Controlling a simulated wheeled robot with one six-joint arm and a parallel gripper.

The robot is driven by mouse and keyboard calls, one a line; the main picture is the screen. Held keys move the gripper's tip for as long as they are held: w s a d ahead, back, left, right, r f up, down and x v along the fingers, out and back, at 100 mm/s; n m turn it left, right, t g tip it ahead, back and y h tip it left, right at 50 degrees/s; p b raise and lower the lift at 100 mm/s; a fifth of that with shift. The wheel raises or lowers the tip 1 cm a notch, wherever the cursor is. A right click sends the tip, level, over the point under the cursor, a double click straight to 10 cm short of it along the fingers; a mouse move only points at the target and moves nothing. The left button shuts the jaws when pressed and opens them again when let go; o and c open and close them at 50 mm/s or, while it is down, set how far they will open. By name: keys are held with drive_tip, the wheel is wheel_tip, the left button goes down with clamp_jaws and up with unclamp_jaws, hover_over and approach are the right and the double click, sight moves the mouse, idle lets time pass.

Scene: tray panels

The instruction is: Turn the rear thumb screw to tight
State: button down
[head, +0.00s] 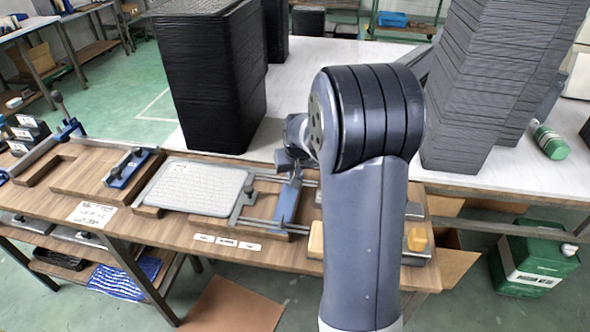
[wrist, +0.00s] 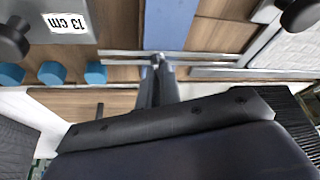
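In the head view, a fixture with metal rails (head: 265,178) and a blue bar (head: 288,202) lies on the wooden bench. My gripper (head: 290,165) is low over the far end of this bar, partly hidden by my arm. In the wrist view, my gripper (wrist: 158,66) points at the rails (wrist: 120,55) by the end of the blue bar (wrist: 172,25). Its fingers are close together. I cannot tell if a screw is between them; the rear thumb screw is not clearly visible. Dark round knobs show at the upper left (wrist: 12,40) and upper right (wrist: 300,14) of the wrist view.
A grey panel (head: 198,188) lies left of the fixture. Yellow blocks (head: 417,239) sit at the bench's right.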

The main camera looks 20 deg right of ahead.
drive_tip(key=shift+a+m+g+h+b, duration=0.15)
drive_tip(key=shift+m+h+b, duration=0.25)
drive_tip(key=shift+m, duration=0.75)
drive_tip(key=shift+d+m+g+h+b, duration=0.1)
drive_tip(key=shift+m+g+h+b, duration=0.3)
drive_tip(key=shift+m, duration=0.75)
drive_tip(key=c, duration=1.6)
unclamp_jaws()
drive_tip(key=shift+a, duration=0.1)
drive_tip(key=p+v, duration=0.1)
drive_tip(key=v, duration=0.9)
drive_tip(key=shift+s+r, duration=0.15)
drive_tip(key=shift+r, duration=0.2)
drive_tip(key=shift+a, duration=0.15)
